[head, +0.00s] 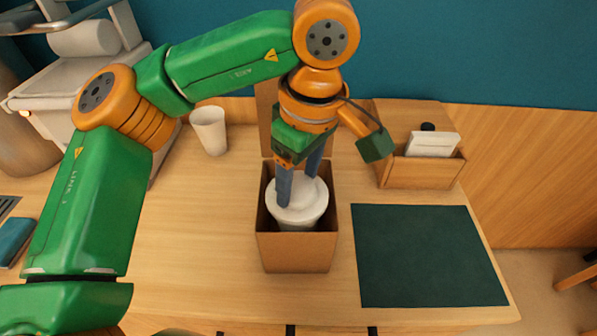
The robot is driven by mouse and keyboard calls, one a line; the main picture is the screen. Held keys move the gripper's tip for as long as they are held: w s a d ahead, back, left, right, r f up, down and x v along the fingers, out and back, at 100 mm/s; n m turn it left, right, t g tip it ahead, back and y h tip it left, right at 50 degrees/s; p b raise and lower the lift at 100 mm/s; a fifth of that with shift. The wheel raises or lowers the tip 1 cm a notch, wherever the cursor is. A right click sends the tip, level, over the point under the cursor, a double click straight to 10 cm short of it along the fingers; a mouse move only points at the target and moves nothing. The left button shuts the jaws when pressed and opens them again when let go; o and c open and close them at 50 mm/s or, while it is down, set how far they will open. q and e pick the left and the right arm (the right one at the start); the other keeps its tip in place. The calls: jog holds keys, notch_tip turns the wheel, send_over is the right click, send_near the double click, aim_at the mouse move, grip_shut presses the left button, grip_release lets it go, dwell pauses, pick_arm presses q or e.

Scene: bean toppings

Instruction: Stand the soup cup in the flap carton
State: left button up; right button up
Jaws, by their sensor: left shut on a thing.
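The soup cup (299,214) is white with a pale lid and sits inside the opening of the brown flap carton (297,252). It looks upright, and its lower part is hidden by the carton's front wall. One carton flap (266,118) stands up at the back. My left gripper (300,195) reaches down from above with its two blue-grey fingers and is shut on the cup at its top. I cannot tell whether the cup's base touches the carton floor. My right gripper does not show.
A white cup (210,130) stands on the table left of the carton. A dark green mat (428,255) lies to the right. A wooden holder (423,172) with white cards stands behind the mat.

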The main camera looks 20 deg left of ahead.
pick_arm(q)
jog(key=shift+f, duration=0.35)
jog(key=o, duration=1)
notch_tip(320, 180, up, 12)
jog(key=p, duration=1.1)
jog(key=shift+p, duration=0.3)
